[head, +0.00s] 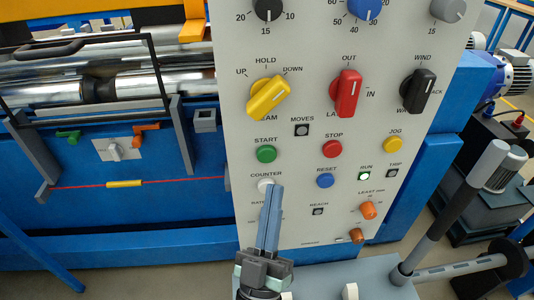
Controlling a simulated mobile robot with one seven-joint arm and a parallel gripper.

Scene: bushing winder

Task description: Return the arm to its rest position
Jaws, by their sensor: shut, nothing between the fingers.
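My gripper (271,197) stands upright at the lower middle of the head view, in front of the control panel (238,140). Its two long blue-grey fingers are together with nothing between them. The fingertips lie just right of the white counter button (265,186) in the picture and partly cover it. I cannot tell whether they touch the panel. The gripper's dark body (264,270) is below, at the picture's bottom edge, and hides part of the panel's lower left.
The panel carries a yellow lever knob (268,98), a red one (347,94) and a black one (417,91). The blue machine (140,180) with shiny rollers (140,82) is at left. A grey post with a handle (460,205) stands at lower right, beside a grey ledge (330,280).

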